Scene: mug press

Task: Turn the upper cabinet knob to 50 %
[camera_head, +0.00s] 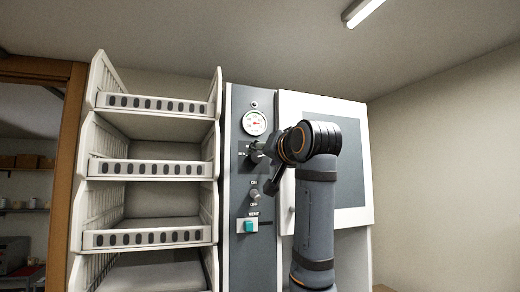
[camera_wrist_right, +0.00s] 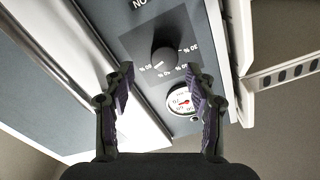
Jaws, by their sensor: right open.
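The upper cabinet knob (camera_wrist_right: 165,58) is a dark round knob on the grey panel, with a percent scale around it. A small pale mark shows on its lower left rim in the right wrist view; the exact value it points to is too small to read. In the head view my arm and gripper largely cover the knob. My right gripper (camera_wrist_right: 160,84) is open, its two fingers apart, with the knob showing beyond and between the fingertips; I cannot tell whether they touch it. It also shows from the side in the head view (camera_head: 263,155). My left gripper is not in view.
A round gauge (camera_head: 254,122) sits above the knob. An ON/OFF knob (camera_head: 255,195) and a teal VENT switch (camera_head: 249,226) are below. White shelves (camera_head: 150,168) stand left of the panel, and a white cabinet door (camera_head: 355,215) is at its right, close to my arm.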

